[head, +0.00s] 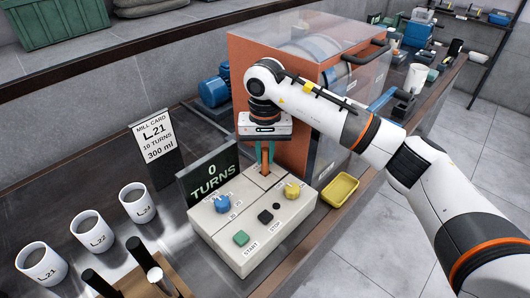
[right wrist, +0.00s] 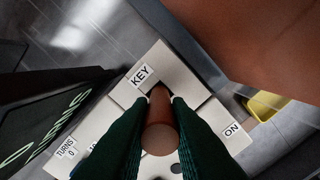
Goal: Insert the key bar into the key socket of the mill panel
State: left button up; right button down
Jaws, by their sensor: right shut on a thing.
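The mill panel (head: 250,232) is a cream box with a blue knob, a yellow knob and green START and black STOP buttons. My right gripper (head: 265,168) points down over its back part, fingers shut on the copper-brown key bar (right wrist: 158,138). The bar stands between the dark green fingers, near the KEY label (right wrist: 140,75). The key socket is hidden by the bar and fingers. I cannot tell whether the bar's lower end is in the socket or just above it. My left gripper is not in view.
A display (head: 210,178) reading 0 TURNS stands behind the panel. The orange mill housing (head: 255,75) rises close behind my gripper. A yellow tray (head: 340,189) lies right of the panel. Cups (head: 41,264) and a mill card (head: 155,140) stand to the left.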

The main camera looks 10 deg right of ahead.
aim_at(265, 162)
jog(key=shift+f+b, duration=1.45)
jog(key=shift+b, duration=0.05)
dwell(1.2)
jog(key=shift+f+b, duration=0.1)
jog(key=shift+b, duration=0.2)
dwell(0.6)
dwell(0.3)
jog(key=c, duration=1.3)
grip_release()
